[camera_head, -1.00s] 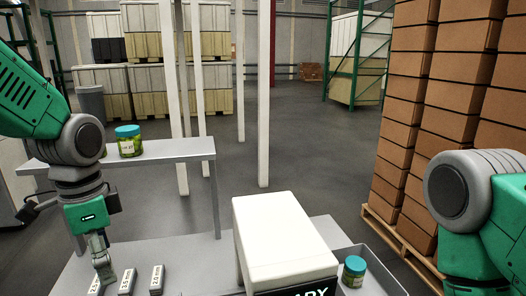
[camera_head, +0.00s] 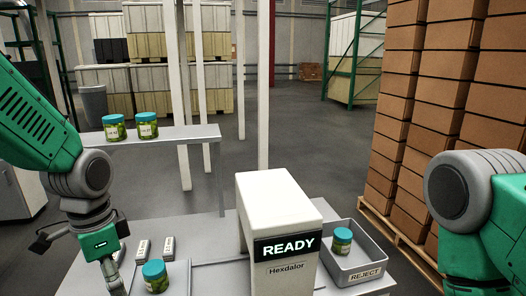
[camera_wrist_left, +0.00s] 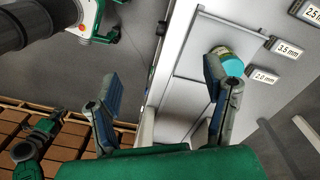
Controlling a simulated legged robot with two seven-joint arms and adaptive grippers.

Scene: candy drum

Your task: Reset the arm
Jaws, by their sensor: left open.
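My left gripper (camera_head: 115,278) hangs low over the grey table (camera_head: 205,225) at the left of the head view. In the left wrist view, the gripper (camera_wrist_left: 165,108) has its two fingers spread wide with nothing between them. A green jar with a teal lid (camera_head: 155,277) stands on the table just right of the gripper, apart from it. In the wrist view its teal lid (camera_wrist_left: 226,62) shows beside and partly behind the right finger. My right arm comes in at the right edge of the head view; its gripper is out of view.
A white machine (camera_head: 275,205) reads READY. Beside it, a grey REJECT tray (camera_head: 368,247) holds a jar (camera_head: 341,241). Two jars (camera_head: 115,128) (camera_head: 147,126) stand on a raised shelf (camera_head: 185,136). Small size blocks (camera_head: 142,249) lie behind the front jar. Stacked boxes (camera_head: 400,130) stand at right.

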